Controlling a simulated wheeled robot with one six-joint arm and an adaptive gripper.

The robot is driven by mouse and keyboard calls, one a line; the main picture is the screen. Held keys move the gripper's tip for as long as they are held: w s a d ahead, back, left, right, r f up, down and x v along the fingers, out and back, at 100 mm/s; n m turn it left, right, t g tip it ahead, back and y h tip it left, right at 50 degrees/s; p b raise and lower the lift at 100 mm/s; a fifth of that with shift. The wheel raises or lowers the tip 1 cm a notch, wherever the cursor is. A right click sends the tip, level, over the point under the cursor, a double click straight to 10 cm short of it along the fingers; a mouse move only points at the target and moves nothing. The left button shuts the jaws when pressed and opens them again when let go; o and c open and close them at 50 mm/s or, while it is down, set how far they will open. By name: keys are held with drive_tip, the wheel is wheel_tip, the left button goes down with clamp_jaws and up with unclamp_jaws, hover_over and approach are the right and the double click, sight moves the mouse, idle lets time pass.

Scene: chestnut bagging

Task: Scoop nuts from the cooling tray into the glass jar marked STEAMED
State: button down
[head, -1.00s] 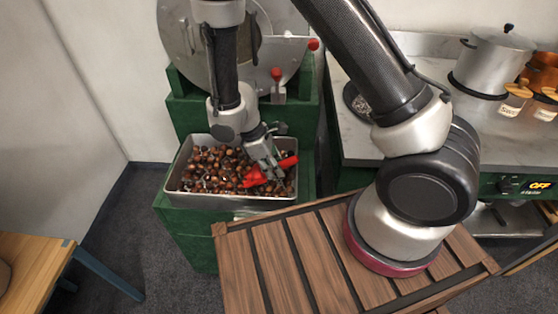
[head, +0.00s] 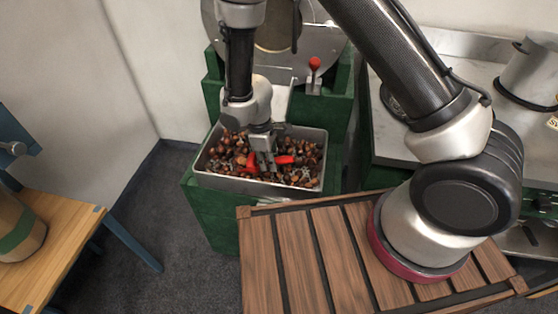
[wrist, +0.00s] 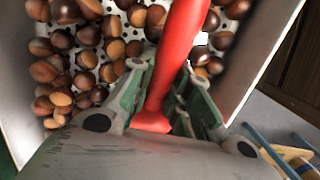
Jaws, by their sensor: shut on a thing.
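The cooling tray (head: 225,182) is a grey metal bin of brown nuts (head: 305,175) on a green stand. In the wrist view its perforated pale floor shows between the nuts (wrist: 92,55). My gripper (head: 264,165) is down in the tray, pointing downward. It is shut on the red handle of a scoop (head: 285,160), which also shows between the fingers in the wrist view (wrist: 180,45). The scoop's far end is out of sight in the wrist view, so I cannot tell its load. I see no jar marked STEAMED.
A wooden table (head: 55,225) at left holds a tan container with a green band (head: 12,243), partly cut off. A slatted wooden surface (head: 325,260) is in front. A counter with a metal pot (head: 530,75) is at right. A red-knobbed machine (head: 314,64) stands behind the tray.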

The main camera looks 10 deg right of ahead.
drive_tip(key=a, duration=0.2)
drive_tip(key=w, duration=0.1)
drive_tip(key=shift+a+f+y, duration=0.25)
drive_tip(key=shift+a+y, duration=0.15)
drive_tip(key=shift+w+a+r, duration=0.1)
drive_tip(key=shift+a, duration=0.1)
drive_tip(key=shift+r+t+y, duration=0.35)
drive_tip(key=shift+t+y, duration=0.05)
drive_tip(key=shift+y, duration=0.3)
drive_tip(key=shift+w+a+r+y, duration=0.1)
drive_tip(key=shift+r+y, duration=0.15)
drive_tip(key=shift+y, duration=0.15)
drive_tip(key=shift+t+y, duration=0.3)
drive_tip(key=shift+y, duration=0.2)
drive_tip(key=shift+s+d+v, duration=0.1)
drive_tip(key=shift+d+v, duration=0.1)
drive_tip(key=shift+v, duration=0.85)
drive_tip(key=shift+s+d+v, duration=0.1)
drive_tip(key=shift+d+v, duration=0.1)
drive_tip(key=shift+v, duration=0.85)
drive_tip(key=shift+s+d+v, duration=0.1)
drive_tip(key=shift+d+v, duration=0.1)
drive_tip(key=shift+v, duration=0.8)
drive_tip(key=shift+s+f, duration=0.1)
